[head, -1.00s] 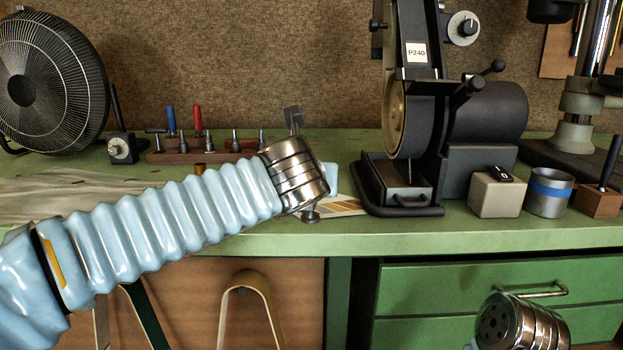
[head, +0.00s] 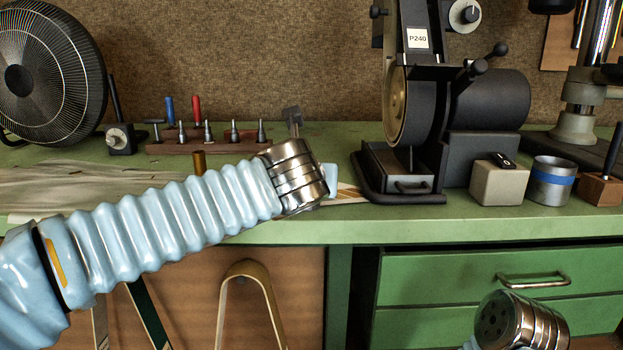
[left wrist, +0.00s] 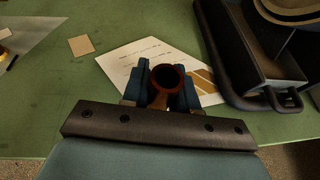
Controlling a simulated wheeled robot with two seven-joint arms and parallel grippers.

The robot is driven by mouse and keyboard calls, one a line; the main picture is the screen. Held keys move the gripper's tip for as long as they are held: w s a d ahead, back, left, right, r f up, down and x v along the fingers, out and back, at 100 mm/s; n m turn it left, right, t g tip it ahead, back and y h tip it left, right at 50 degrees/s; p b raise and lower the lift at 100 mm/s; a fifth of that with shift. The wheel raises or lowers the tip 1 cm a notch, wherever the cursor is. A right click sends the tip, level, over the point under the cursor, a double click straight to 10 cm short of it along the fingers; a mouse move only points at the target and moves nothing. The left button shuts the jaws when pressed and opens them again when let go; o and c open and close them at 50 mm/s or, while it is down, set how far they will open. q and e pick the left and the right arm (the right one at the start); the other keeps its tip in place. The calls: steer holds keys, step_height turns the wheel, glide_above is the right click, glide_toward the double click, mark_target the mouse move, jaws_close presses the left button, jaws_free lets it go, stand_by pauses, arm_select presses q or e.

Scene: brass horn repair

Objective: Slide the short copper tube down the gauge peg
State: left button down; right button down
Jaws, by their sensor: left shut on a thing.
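My left gripper (left wrist: 165,88) has its dark blue fingers closed on either side of a short copper tube (left wrist: 167,77). The tube's round open mouth faces the camera in the left wrist view. A dark peg stands up from a small wooden block (head: 598,190) at the far right of the bench; I cannot tell whether this is the gauge peg. No peg shows under or inside the held tube. My right wrist shows low at the right, its fingers out of view.
A white sheet (left wrist: 130,62) lies under the left gripper. The belt grinder (head: 412,110), a grey box (head: 498,185) and a blue-banded cup (head: 551,190) stand to the right. A brass cylinder (head: 200,163) and a tool rack (head: 215,143) stand behind my left arm.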

arm_select(q)
steer(key=c, duration=0.8)
jaws_free()
steer(key=v, duration=1.3)
steer(key=shift+s+a+r, duration=0.1)
steer(key=shift+s+a, duration=0.05)
steer(key=shift+s, duration=0.25)
